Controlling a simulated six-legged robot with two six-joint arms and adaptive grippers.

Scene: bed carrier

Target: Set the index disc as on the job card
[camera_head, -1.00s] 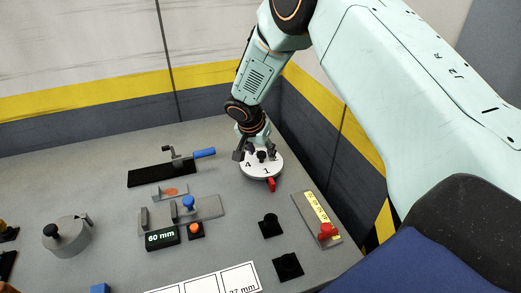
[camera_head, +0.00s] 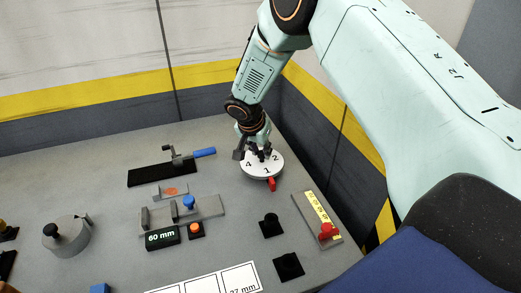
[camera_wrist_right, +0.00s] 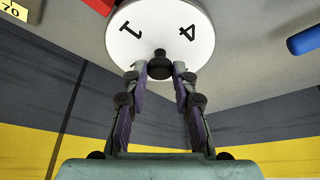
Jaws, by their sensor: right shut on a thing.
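The index disc (camera_head: 257,170) is a white round dial at the back right of the bench. The numerals 4, 1 and 2 show on it; 1 faces the front, close to a red marker (camera_head: 272,184) at the rim. My right gripper (camera_head: 263,153) reaches down over the disc. In the right wrist view its fingers are shut on the black centre knob (camera_wrist_right: 160,62), with the disc face (camera_wrist_right: 185,45) showing 1 and 4. Part of the disc is hidden behind the fingers. My left gripper is not in view.
A blue-handled clamp (camera_head: 204,153) stands left of the disc. A 60 mm display block (camera_head: 162,238), a slide with a red knob (camera_head: 326,230) and black fixtures (camera_head: 270,226) stand in front. A printed white card (camera_head: 205,282) lies at the front, partly cut off.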

